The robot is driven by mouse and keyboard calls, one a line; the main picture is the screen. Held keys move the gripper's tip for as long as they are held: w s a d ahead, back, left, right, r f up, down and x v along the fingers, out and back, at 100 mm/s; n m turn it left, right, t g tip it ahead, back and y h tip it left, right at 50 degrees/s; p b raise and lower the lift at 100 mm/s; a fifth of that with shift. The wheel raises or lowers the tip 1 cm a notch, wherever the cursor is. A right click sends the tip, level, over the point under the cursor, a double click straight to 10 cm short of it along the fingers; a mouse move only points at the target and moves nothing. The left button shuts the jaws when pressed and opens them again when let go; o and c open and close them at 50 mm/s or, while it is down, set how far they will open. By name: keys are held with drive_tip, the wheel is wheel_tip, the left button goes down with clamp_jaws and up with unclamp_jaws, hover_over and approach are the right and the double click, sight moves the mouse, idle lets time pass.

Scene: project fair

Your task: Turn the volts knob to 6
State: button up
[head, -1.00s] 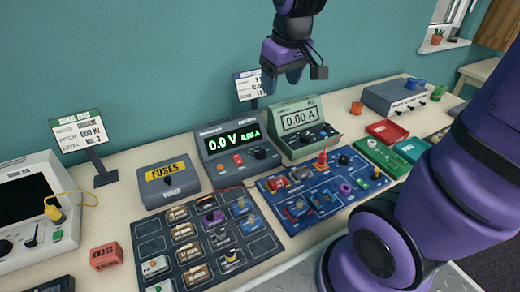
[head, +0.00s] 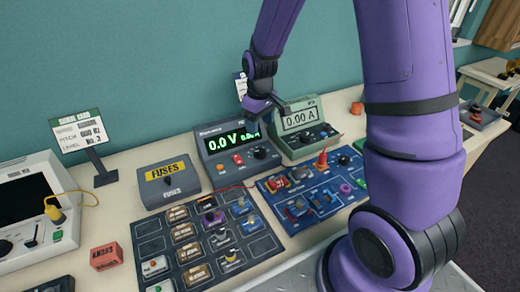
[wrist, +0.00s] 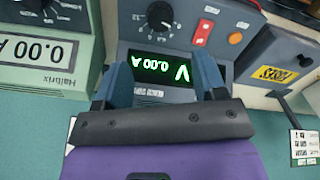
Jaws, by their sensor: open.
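The grey power supply (head: 203,153) stands against the back of the bench. Its green display (wrist: 160,62) reads 0.0 V and 0.00 A in the head view. A large black dial knob with a printed scale (head: 261,153) is on its front right; it also shows in the upside-down wrist view (wrist: 160,16). Labels and pointer settings are too small to read. My gripper (head: 264,112) is open and empty above the supply, its fingers (wrist: 163,65) flanking the display, apart from the knobs.
A green meter (head: 310,135) reading 0.00 A stands close on the supply's right. The grey fuses box (head: 170,195) is on its left. A blue circuit board (head: 295,215) and a dark component tray (head: 165,240) lie in front.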

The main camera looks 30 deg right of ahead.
sight(260, 151)
wheel_tip(260, 151, down, 10)
drive_tip(key=shift+f, duration=0.25)
idle(0.3)
drive_tip(key=c, duration=0.9)
